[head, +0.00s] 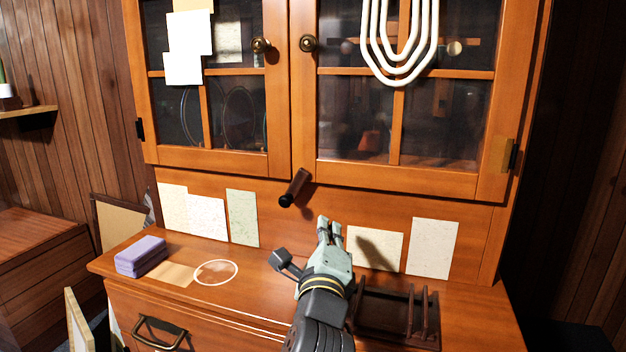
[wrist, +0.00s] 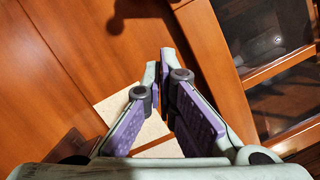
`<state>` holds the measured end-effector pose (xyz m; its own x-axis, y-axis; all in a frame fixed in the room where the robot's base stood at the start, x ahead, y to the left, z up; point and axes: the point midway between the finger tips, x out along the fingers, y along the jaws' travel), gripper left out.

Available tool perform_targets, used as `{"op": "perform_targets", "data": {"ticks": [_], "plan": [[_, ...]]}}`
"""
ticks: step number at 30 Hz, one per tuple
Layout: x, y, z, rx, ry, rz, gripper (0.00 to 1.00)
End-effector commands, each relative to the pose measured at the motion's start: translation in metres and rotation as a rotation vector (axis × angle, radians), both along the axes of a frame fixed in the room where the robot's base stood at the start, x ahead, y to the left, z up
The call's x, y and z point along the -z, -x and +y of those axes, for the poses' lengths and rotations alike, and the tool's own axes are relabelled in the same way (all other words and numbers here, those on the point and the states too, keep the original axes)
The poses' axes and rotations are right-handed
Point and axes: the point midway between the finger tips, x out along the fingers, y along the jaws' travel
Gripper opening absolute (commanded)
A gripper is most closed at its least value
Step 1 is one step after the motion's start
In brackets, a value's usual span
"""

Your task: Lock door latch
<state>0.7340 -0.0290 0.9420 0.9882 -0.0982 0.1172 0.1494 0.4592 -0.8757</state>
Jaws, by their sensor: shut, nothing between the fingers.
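The latch (head: 294,188) is a short dark brown bar with a black end, just under the cabinet doors where they meet. It is tilted, with its upper end to the right and its black end to the lower left. The left door (head: 280,120) and right door (head: 303,130) appear closed. My gripper (head: 329,224) is below and to the right of the latch in the head view, apart from it. Its fingertips meet in the wrist view (wrist: 160,65), with nothing between them. A dark shape at the top of the wrist view is too unclear to name.
A purple block (head: 140,256) and a white ring mark (head: 216,272) are on the counter, left of my arm. A dark rack (head: 400,318) stands close to its right. Papers (head: 433,247) cover parts of the back panel. White looped tubing (head: 400,78) hangs over the right door.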

Motion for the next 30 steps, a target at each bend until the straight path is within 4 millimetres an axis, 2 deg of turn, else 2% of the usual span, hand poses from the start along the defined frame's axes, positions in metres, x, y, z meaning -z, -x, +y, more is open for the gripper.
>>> {"op": "perform_targets", "data": {"ticks": [1, 10, 17, 22, 30], "plan": [[-0.007, -0.004, 0.001, -0.001, 0.004, 0.006, 0.00], [-0.009, -0.021, -0.002, -0.001, 0.004, 0.004, 0.00], [-0.011, -0.071, -0.008, 0.000, -0.002, 0.002, 0.00], [-0.024, -0.077, 0.015, -0.005, -0.001, 0.000, 0.00], [-0.027, -0.081, 0.026, -0.001, 0.000, 0.000, 0.00]]}}
